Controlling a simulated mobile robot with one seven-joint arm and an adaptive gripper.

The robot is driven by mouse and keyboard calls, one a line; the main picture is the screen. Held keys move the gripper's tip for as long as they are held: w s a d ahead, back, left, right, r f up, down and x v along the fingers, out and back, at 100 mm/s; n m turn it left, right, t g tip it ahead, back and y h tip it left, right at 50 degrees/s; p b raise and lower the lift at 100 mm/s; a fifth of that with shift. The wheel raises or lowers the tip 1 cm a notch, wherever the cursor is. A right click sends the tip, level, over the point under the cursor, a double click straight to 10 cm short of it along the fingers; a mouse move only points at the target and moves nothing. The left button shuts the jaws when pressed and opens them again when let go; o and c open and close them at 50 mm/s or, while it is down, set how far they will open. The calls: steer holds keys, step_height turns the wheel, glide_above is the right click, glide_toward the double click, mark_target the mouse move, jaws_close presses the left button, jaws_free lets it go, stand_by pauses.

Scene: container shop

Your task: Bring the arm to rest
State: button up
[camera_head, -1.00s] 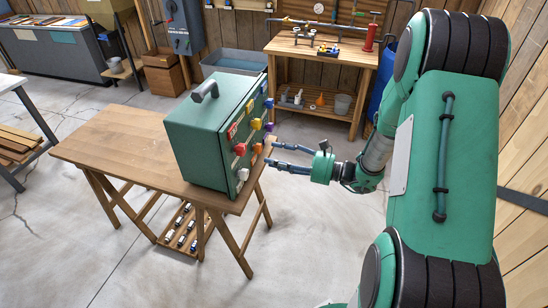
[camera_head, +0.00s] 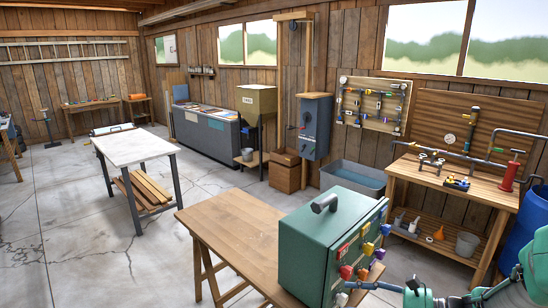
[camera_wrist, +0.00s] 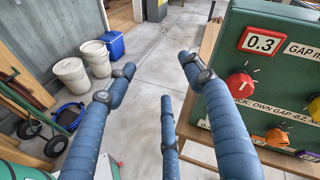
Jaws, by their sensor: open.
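My gripper (camera_wrist: 155,78) shows its blue jointed fingers spread apart in the wrist view, with nothing between them. In the head view, part of my gripper (camera_head: 372,289) shows low at the right, beside the knobbed face of a green box (camera_head: 318,240). The box stands on a wooden table (camera_head: 225,228) and has a dark handle on top. In the wrist view, the box's panel (camera_wrist: 280,88) is to the right of the fingers, with a red knob (camera_wrist: 240,85) and a 0.3 sign. Whether the fingers touch the box is not clear. Most of my arm is outside the head view.
A workbench (camera_head: 450,190) with pipes stands at the back right, near a blue barrel (camera_head: 527,228). A white-topped table (camera_head: 135,148) stands left. White buckets (camera_wrist: 72,75) and a blue bin (camera_wrist: 113,45) show in the wrist view. Open concrete floor lies left of the wooden table.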

steer(key=s+a+r+n+g+h, duration=0.2)
steer(key=s+a+n+g+h, duration=0.15)
steer(key=s, duration=0.35)
steer(key=s+a+r+n+g+h, duration=0.2)
steer(key=s+a+n+h, duration=0.1)
steer(key=s+n, duration=0.3)
steer(key=s+d+r+n+t+h, duration=0.4)
steer(key=s+d+r+h, duration=0.2)
steer(key=r+h, duration=0.1)
steer(key=shift+s+d+r+n+t, duration=0.15)
steer(key=shift+s+r+n+t, duration=0.2)
steer(key=shift+r, duration=0.4)
stand_by(1.2)
